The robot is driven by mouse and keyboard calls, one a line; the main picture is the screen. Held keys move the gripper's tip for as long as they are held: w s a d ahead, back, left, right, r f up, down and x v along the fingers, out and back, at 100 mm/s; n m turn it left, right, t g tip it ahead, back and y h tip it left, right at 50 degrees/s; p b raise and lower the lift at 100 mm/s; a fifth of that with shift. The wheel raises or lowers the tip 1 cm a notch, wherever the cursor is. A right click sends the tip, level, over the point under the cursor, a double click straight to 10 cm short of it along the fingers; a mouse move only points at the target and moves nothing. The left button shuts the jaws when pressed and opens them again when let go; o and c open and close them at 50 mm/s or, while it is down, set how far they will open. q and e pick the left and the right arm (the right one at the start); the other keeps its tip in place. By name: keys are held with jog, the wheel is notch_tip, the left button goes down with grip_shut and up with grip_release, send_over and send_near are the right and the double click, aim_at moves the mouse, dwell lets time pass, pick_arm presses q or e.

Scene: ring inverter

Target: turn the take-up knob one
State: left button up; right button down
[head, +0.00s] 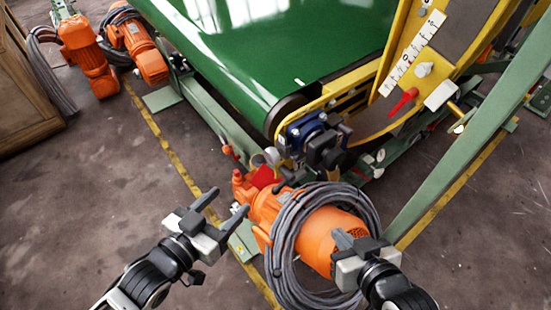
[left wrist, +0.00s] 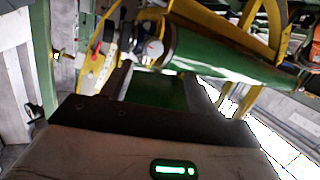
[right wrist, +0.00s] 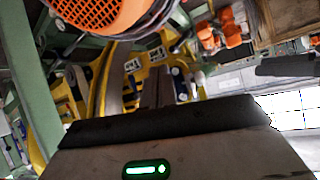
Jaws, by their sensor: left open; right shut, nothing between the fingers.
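No knob is clearly labelled as take-up knob one. On the yellow frame at the upper right, a red pointed handle (head: 403,101) and a pale round knob (head: 423,69) show near a white scale (head: 412,52). A dark blue bearing block (head: 306,131) sits at the end of the belt roller. My left gripper (head: 222,208) is open and empty, to the left of the orange motor (head: 322,235) and apart from the knobs. My right gripper (head: 350,239) is shut and empty, in front of the motor; its fingertips overlap the motor in the picture. Contact cannot be told.
The green conveyor belt (head: 270,45) fills the top middle. A grey cable coil (head: 285,240) hangs around the motor. A green slanted post (head: 470,130) stands at right. More orange motors (head: 87,55) stand at upper left. The floor at lower left is clear.

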pick_arm(q)
jog(key=w+a+f+m+g+h+b, duration=0.1)
jog(key=w+a+m+g+h+b, duration=0.1)
jog(key=w+a+m+h+b, duration=0.25)
jog(key=m+h+p, duration=0.1)
send_near(268, 158)
jog(key=x, duration=0.8)
jog(key=shift+w+d, duration=0.1)
jog(key=shift+d, duration=0.05)
jog(key=shift+w+d, duration=0.2)
jog(key=shift+d, duration=0.1)
pick_arm(e)
jog(key=shift+s+a+f+t, duration=0.1)
jog(key=shift+a+f+t, duration=0.3)
jog(key=shift+f, duration=0.15)
